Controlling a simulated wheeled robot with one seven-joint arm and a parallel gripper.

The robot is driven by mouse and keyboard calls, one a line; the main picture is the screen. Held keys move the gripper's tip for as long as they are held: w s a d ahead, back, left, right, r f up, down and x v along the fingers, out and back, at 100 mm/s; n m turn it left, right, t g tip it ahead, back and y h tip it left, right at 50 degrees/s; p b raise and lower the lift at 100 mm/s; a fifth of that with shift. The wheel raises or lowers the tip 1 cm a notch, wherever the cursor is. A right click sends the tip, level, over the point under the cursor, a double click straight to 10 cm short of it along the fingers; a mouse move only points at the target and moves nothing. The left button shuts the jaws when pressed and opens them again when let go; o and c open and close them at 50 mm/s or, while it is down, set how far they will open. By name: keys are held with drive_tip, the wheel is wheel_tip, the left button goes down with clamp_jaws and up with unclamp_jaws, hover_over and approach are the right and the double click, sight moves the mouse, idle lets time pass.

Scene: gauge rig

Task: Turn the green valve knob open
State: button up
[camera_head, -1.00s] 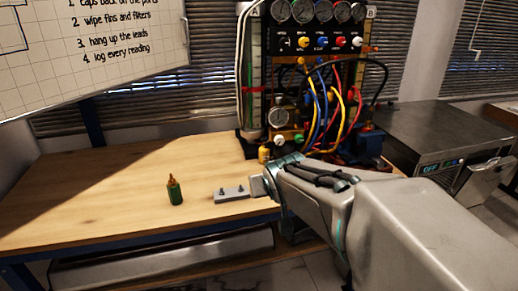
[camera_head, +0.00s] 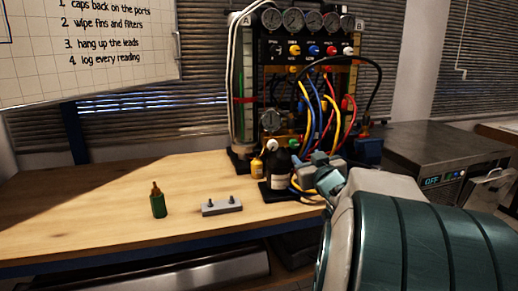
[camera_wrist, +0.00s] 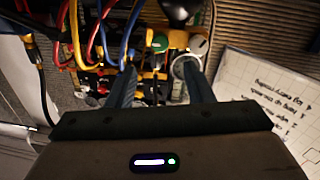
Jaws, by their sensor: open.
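The green valve knob (camera_head: 293,143) is low on the front of the gauge rig, right of a white knob (camera_head: 272,144). In the wrist view the green knob (camera_wrist: 159,43) shows just beyond the fingertips, roughly in line with the gap between them. My gripper (camera_wrist: 160,68) is open, with its two fingers apart and nothing held between them. The white knob (camera_wrist: 198,45) and a round gauge (camera_wrist: 187,67) lie near the right finger.
Red, blue and yellow hoses (camera_head: 318,112) hang close to the knobs. A green bottle (camera_head: 158,201), a grey block with two pegs (camera_head: 221,206) and a small yellow bottle (camera_head: 257,166) stand on the bench (camera_head: 100,210). The bench's left part is mostly clear.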

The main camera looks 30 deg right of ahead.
sight(295, 145)
drive_tip(key=x, duration=1)
drive_tip(key=shift+b, duration=0.4)
drive_tip(key=c, duration=1)
